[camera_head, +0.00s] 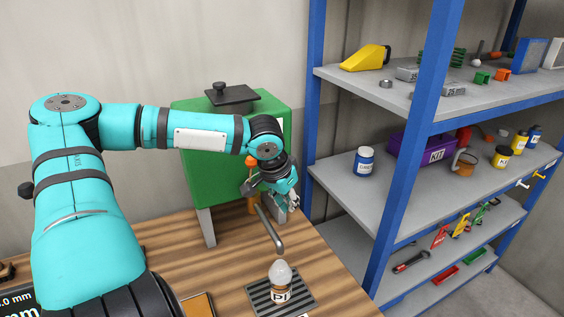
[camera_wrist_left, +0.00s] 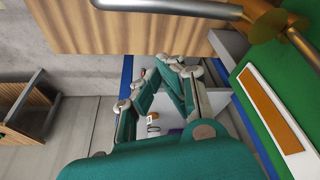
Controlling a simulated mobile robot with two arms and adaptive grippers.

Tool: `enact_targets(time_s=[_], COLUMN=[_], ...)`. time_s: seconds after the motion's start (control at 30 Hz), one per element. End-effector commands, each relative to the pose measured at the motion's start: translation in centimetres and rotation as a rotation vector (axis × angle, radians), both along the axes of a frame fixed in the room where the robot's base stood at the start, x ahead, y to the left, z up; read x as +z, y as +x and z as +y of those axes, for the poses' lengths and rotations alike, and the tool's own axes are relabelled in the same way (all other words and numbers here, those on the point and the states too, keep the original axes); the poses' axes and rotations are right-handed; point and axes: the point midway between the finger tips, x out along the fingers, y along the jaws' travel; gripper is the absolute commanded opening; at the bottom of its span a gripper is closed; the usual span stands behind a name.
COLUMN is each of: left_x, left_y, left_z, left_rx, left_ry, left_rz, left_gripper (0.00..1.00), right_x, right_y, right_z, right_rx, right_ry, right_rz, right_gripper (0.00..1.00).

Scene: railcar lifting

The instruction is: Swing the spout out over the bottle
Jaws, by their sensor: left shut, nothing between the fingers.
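The spout (camera_head: 269,228) is a grey bent pipe by the green tank (camera_head: 226,160); its free end shows just above the bottle in the head view. I cannot tell whether it is directly over it. The pipe also crosses the top of the left wrist view (camera_wrist_left: 165,8), joined to a brass fitting (camera_wrist_left: 263,20). The bottle (camera_head: 280,281) has a pale top and a label and stands upright on a dark grate (camera_head: 258,297). My left gripper (camera_head: 292,203) is shut and empty, beside the tank and right of the spout's upper part. Its fingers show in the left wrist view (camera_wrist_left: 176,70).
A blue-framed shelf (camera_head: 344,181) stands close on the right, with a blue jar (camera_head: 364,163), a purple kit box (camera_head: 408,152) and tools. The wooden table (camera_head: 320,275) is clear right of the grate. A dark lid (camera_head: 232,96) tops the tank.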

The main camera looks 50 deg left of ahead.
Motion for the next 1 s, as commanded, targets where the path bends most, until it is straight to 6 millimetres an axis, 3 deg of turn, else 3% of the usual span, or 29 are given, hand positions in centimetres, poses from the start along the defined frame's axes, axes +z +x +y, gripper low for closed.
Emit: enact_targets(time_s=[0.17,0.53,1.0], left_x=[2.0,5.1,5.6], left_y=[-0.5,-1.7,-1.9], left_z=[0.1,0.4,0.5], left_rx=[-0.001,-0.002,-0.001], left_ry=[-0.001,0.001,-0.001], left_rz=[-0.005,-0.003,0.000], left_gripper=[0.00,0.00,0.00], right_x=[0.1,-0.2,-0.3], right_y=[-1.0,1.1,0.6], right_z=[1.3,0.7,0.1], right_rx=[-0.001,0.001,-0.001], right_ry=[0.014,0.008,0.002], right_rz=[0.015,-0.016,-0.008], right_gripper=[0.78,0.78,0.78])
